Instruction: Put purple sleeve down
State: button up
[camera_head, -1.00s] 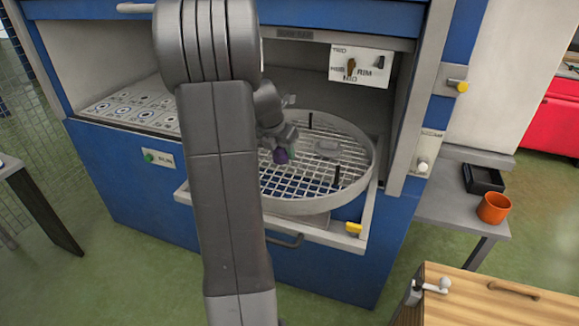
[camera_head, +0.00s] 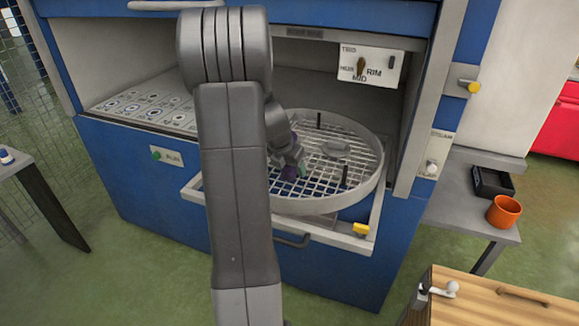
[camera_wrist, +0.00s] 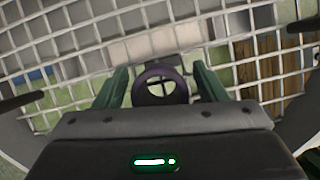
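The purple sleeve (camera_wrist: 160,68) is a short ring, seen end-on between the green fingers of my gripper (camera_wrist: 160,84) in the wrist view. The fingers stand close on both sides of it and appear shut on it. Grid bars show through its hole. In the head view my gripper (camera_head: 290,170) is low over the left part of the round wire-grid turntable (camera_head: 325,204), and my arm hides part of it. Whether the sleeve touches the grid is unclear.
Dark upright posts (camera_head: 344,176) and a grey lump (camera_head: 335,149) stand on the turntable. The blue cabinet (camera_head: 140,185) surrounds it, with a switch panel (camera_head: 371,65) above. A side shelf holds a black tray (camera_head: 492,182) and an orange cup (camera_head: 504,211). The grid's front right looks clear.

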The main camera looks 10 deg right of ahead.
jog(key=p+v, duration=0.1)
jog(key=v, duration=1.1)
jog(key=shift+r, duration=0.2)
